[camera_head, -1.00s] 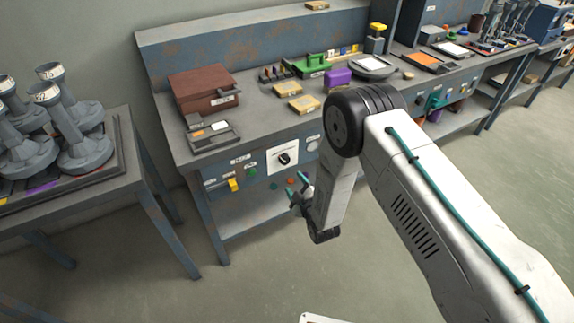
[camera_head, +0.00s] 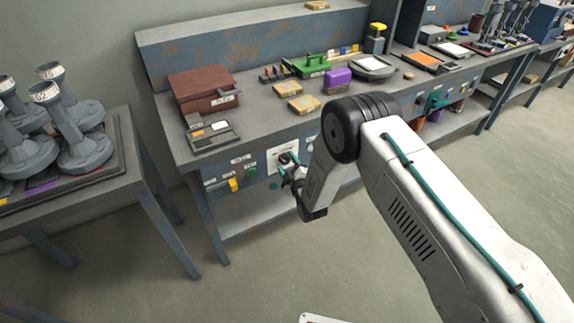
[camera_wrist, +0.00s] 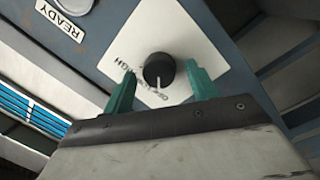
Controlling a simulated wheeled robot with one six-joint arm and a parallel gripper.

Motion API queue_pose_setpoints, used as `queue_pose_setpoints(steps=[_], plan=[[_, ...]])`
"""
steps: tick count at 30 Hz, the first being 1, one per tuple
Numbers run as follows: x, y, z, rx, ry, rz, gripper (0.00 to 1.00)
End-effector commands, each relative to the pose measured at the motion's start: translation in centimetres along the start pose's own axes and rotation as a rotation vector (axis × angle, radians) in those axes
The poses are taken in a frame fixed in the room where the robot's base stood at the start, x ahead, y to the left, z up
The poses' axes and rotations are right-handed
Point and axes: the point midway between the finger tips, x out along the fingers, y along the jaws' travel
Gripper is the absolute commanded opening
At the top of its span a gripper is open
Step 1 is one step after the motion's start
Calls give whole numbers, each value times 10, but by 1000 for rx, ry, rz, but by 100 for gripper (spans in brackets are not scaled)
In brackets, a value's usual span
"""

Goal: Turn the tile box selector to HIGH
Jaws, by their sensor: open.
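The selector is a round black knob (camera_wrist: 158,70) on a white plate (camera_wrist: 180,30) in the wrist view. A white pointer mark on it points down in that view, toward small lettering that seems to include OFF. The word HIGH is printed to the knob's left. My gripper (camera_wrist: 162,82) is open, its two green fingers on either side of the knob; I cannot tell if they touch it. In the head view, my gripper (camera_head: 286,172) is in front of the white plate (camera_head: 274,160) on the bench front, and partly hides the knob.
A reddish-brown box (camera_head: 203,87) stands on the bench above the panel. A yellow switch (camera_head: 233,184) and a green button (camera_head: 252,172) are left of the plate. A READY label (camera_wrist: 62,21) shows in the wrist view. A side table (camera_head: 128,160) holding grey parts stands left.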

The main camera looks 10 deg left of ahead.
Motion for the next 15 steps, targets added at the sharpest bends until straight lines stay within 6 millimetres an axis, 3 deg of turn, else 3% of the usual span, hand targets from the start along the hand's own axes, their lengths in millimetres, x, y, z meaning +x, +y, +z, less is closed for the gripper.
queue_pose_setpoints(steps=[2, 3, 7, 15], plan=[[0, 0, 0, 0, 0, 0, 58], [0, 0, 0, 0, 0, 0, 52], [0, 0, 0, 0, 0, 0, 16], [0, 0, 0, 12, 0, -1, 13]])
